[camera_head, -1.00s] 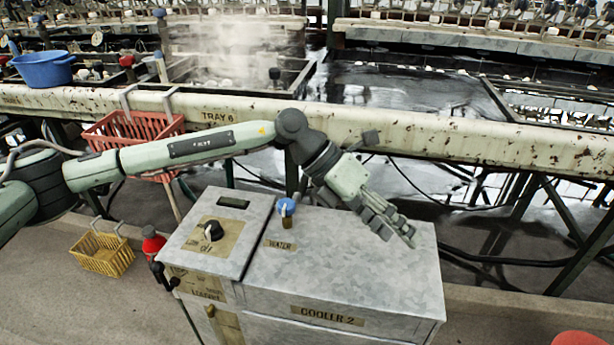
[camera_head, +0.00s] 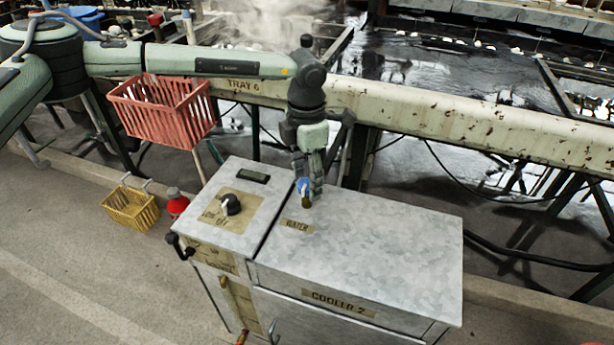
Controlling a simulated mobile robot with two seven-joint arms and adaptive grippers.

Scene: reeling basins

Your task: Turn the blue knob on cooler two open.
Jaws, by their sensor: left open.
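Cooler two (camera_head: 370,250) is a grey metal cabinet with a "COOLER 2" label on its front edge. The blue knob (camera_head: 304,186) stands on its top near the back, behind the "WATER" label. My left gripper (camera_head: 309,190) points down at the knob from behind, with its fingers close around or just behind it. It is open; I cannot tell whether the fingers touch the knob. The gripper partly covers the knob's back side. My right gripper is not in view.
A black knob (camera_head: 230,204) sits on the cooler's left panel, beside a small display (camera_head: 253,175). A red basket (camera_head: 163,113) hangs from the long rusty beam (camera_head: 450,122) behind. A yellow basket (camera_head: 130,209) and a red bottle (camera_head: 177,204) are on the floor at left.

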